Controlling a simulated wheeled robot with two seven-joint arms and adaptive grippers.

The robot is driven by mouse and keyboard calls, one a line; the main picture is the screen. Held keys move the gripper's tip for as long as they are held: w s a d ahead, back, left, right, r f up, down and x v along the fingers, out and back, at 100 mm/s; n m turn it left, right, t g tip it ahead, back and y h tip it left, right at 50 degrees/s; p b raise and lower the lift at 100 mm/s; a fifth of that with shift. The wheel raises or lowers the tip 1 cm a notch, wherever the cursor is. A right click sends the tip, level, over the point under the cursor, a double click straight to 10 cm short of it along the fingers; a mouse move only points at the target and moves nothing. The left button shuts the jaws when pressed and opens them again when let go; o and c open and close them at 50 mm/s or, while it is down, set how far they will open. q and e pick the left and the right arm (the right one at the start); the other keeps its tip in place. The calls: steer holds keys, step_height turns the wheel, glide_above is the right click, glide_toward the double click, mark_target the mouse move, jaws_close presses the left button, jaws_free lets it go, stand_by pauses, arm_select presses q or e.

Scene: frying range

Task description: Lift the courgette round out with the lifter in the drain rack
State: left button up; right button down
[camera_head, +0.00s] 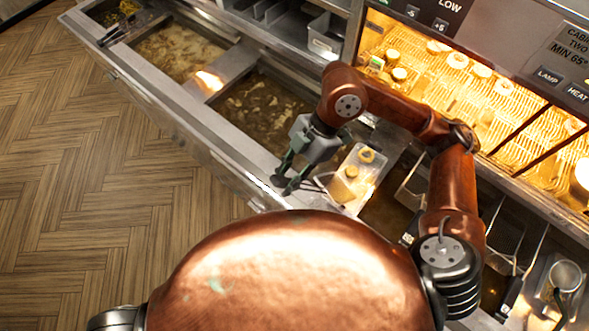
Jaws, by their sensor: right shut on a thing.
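My right gripper (288,180) hangs over the front edge of the fryer counter, left of a pale tray (338,190). It is shut on a dark handle, seemingly the lifter's; thin wire shows between the gripper and the tray, and the rest is hard to make out. Golden food pieces (351,171) sit in the tray; I cannot tell whether one is the courgette round. Two oil wells, the nearer one (262,105) and the farther one (180,52), hold brown oil with bits floating in it. My left gripper is not in view.
A lit heated cabinet (470,85) with several food pieces on wire racks stands at the back right. Frying baskets (503,240) and a metal cup (565,275) are at the lower right. A small grey bin (326,36) stands at the back. The wooden floor at left is clear.

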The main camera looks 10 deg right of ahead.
steer(key=s+a+f+h+p, duration=0.1)
steer(key=s+a, duration=0.2)
steer(key=a, duration=0.3)
steer(key=shift+a+f+t+h+p, duration=0.2)
steer(key=shift+a+t+h+p, duration=0.1)
steer(key=shift+a+t+p, duration=0.1)
steer(key=shift+s, duration=0.1)
stand_by(0.7)
